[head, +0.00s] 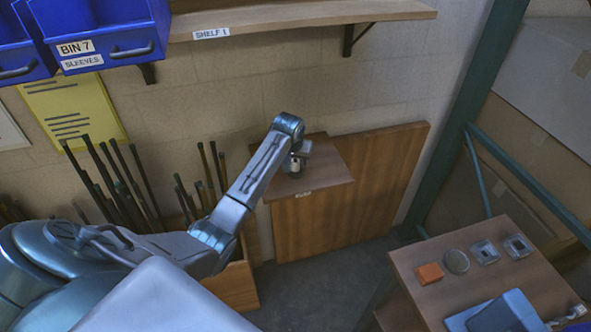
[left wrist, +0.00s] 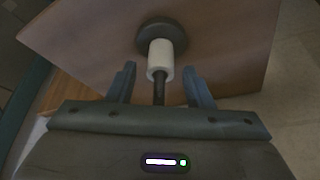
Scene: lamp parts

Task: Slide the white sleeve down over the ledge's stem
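The wooden ledge (head: 325,172) juts from a wood panel on the wall. In the left wrist view the ledge (left wrist: 90,40) carries a dark round base (left wrist: 160,34) with a thin dark stem (left wrist: 159,91). The white sleeve (left wrist: 160,58) is around the stem near the base, and the stem's end sticks out of it towards the camera. Whether the sleeve touches the base is hard to tell. My left gripper (left wrist: 162,82) is open, its fingers on either side of the stem, clear of the sleeve. In the head view my left gripper (head: 298,151) is small above the ledge.
A blue sleeves bin (head: 110,42) and a shelf (head: 300,15) are above. Dark rods (head: 125,190) stand at the left in a wooden box (head: 232,285). A side table (head: 455,295) at the right holds an orange block (head: 430,273) and several small parts. A green post (head: 465,110) rises behind it.

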